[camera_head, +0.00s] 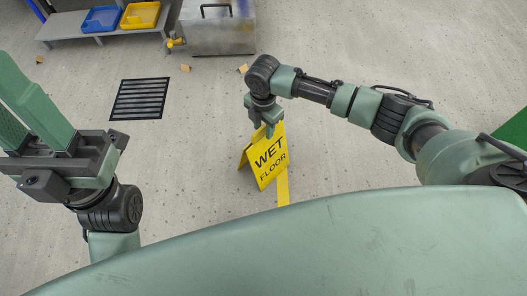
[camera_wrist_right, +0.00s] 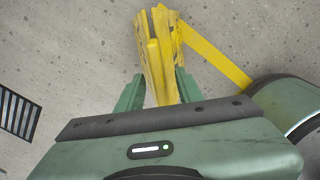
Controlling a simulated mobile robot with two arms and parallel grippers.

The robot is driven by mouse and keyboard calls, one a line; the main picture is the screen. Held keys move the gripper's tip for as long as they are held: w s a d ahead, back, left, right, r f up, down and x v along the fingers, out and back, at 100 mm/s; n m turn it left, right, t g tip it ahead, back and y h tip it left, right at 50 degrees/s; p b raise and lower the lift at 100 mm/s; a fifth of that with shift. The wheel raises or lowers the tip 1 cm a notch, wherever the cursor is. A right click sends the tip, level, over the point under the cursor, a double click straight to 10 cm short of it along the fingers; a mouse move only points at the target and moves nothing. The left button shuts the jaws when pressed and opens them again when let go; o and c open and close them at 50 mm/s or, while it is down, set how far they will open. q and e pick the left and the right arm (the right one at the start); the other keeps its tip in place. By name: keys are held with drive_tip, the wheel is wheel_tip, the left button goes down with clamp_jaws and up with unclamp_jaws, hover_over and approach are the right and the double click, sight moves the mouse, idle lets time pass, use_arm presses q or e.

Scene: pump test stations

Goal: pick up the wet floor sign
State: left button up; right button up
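The yellow wet floor sign (camera_head: 266,163) stands folded out on the floor in front of me, with black "WET FLOOR" lettering. My right gripper (camera_head: 265,127) points down at its top edge. In the right wrist view the sign (camera_wrist_right: 160,55) runs up between the two green fingers of the right gripper (camera_wrist_right: 160,85). The fingers look apart, one on each side of the sign, with a small gap at the left finger. My left gripper (camera_head: 25,115) is at the left, open and empty, far from the sign.
A yellow floor stripe (camera_head: 282,187) runs beside the sign. A dark floor grate (camera_head: 140,98) lies to the left. A metal box (camera_head: 218,35) and a grey bench (camera_head: 65,28) with blue (camera_head: 101,20) and yellow (camera_head: 141,15) trays stand at the back. Floor around the sign is mostly clear.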

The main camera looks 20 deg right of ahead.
drive_tip(key=shift+c, duration=0.3)
clamp_jaws()
idle(1.1)
